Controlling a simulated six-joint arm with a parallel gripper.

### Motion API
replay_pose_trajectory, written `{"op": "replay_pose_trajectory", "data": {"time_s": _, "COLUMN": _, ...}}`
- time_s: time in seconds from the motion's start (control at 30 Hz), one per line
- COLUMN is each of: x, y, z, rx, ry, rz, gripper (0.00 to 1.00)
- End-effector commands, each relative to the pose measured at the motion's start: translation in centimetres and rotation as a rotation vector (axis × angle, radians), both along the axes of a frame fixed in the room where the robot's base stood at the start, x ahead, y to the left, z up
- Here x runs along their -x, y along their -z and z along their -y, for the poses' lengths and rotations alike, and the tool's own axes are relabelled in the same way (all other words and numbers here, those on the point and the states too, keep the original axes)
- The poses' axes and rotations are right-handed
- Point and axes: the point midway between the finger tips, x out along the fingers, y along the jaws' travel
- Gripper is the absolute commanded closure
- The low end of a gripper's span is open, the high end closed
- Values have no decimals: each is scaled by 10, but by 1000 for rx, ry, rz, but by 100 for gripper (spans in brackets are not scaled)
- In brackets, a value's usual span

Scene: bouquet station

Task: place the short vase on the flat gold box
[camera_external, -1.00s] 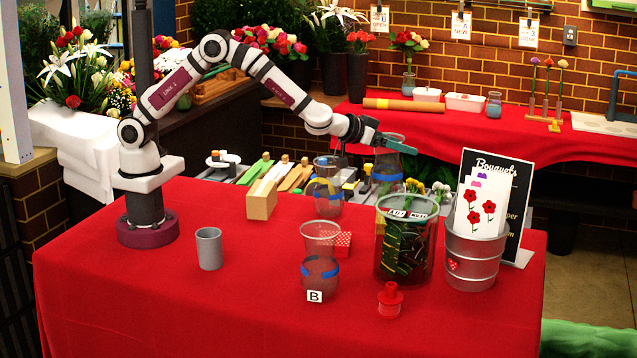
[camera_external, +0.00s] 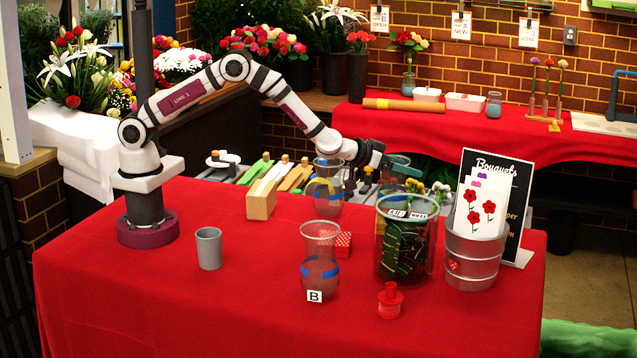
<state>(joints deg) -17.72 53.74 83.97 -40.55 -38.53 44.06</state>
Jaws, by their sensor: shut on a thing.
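My gripper (camera_external: 393,166) is at the far side of the red table, behind the stem-filled clear bin. It is shut on a clear glass vase (camera_external: 397,182), held upright at the fingers; this looks like the short vase. The bin hides the area below it. A gold-yellow patch (camera_external: 379,222) shows at the bin's left side and may be part of the flat gold box; most of it is hidden, so I cannot tell how far the vase is above it.
The clear bin (camera_external: 405,255) of green stems stands in front of my gripper, with a metal bucket (camera_external: 475,262) to its right. The front left is clear.

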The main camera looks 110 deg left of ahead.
Motion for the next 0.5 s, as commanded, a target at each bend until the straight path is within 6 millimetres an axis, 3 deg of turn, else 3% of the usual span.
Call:
{"op": "replay_pose_trajectory", "data": {"time_s": 0.07, "x": 0, "y": 1, "z": 0, "rx": 0, "ry": 0, "rz": 0, "gripper": 0}}
{"op": "replay_pose_trajectory", "data": {"time_s": 0.37, "x": 1, "y": -3, "z": 1, "rx": 0, "ry": 0, "rz": 1, "gripper": 0}}
{"op": "replay_pose_trajectory", "data": {"time_s": 0.5, "x": 15, "y": -12, "z": 15, "rx": 1, "ry": 0, "rz": -1, "gripper": 0}}
